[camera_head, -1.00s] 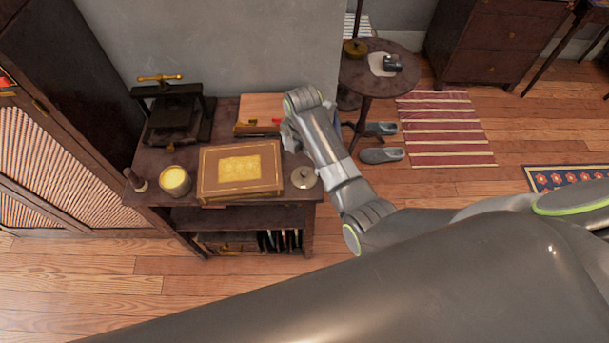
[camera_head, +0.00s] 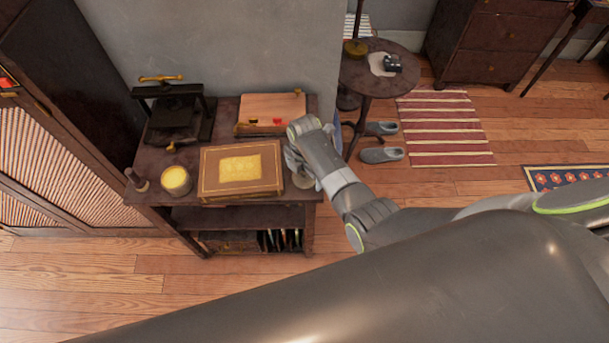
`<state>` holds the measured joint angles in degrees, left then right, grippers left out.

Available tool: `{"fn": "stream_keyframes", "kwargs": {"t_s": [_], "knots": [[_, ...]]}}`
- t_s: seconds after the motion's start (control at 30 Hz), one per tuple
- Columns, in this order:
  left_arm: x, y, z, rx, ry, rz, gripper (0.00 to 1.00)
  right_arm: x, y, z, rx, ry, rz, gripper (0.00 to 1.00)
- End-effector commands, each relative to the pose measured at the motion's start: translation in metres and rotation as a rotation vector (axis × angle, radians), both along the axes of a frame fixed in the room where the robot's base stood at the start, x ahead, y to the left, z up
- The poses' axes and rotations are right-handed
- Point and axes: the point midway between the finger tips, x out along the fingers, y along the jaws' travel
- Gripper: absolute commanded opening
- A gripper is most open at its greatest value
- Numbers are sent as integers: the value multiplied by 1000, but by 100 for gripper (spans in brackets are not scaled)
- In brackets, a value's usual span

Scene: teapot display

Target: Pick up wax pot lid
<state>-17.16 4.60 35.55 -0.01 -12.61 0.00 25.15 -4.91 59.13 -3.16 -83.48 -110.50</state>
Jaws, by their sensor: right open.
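The wax pot lid (camera_head: 303,182) is a small pale disc on the right end of the dark side table (camera_head: 220,187), to the right of a large brown book. My right gripper (camera_head: 294,162) is open just above and behind the lid, partly covering it. My right wrist hides much of the fingers, and I cannot tell whether they touch the lid. The open wax pot (camera_head: 176,180), filled with yellow wax, stands at the left front of the table. My left gripper is not in view.
The brown book with a yellow label (camera_head: 241,170) lies between pot and lid. A wooden box (camera_head: 270,114) is behind it, and a black press (camera_head: 175,115) stands at the back left. A wooden stamp (camera_head: 136,179) stands at the left edge. A round table (camera_head: 380,77) is at the back right.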

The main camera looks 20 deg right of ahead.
Motion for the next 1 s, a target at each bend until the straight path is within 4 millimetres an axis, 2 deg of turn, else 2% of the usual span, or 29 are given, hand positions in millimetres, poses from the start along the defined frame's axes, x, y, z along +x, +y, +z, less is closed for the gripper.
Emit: {"fn": "stream_keyframes", "kwargs": {"t_s": [0.1, 0.47, 0.77, 1.0], "knots": [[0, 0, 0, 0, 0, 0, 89, 0, 0, 0, 0, 0, 0, 91], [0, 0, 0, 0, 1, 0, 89, 0, 0, 0, -1, 0, 0, 45], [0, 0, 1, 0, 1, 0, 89, 0, 0, 5, 0, -1, 0, 45], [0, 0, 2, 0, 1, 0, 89, 1, 0, 38, 0, -4, -1, 45]]}}
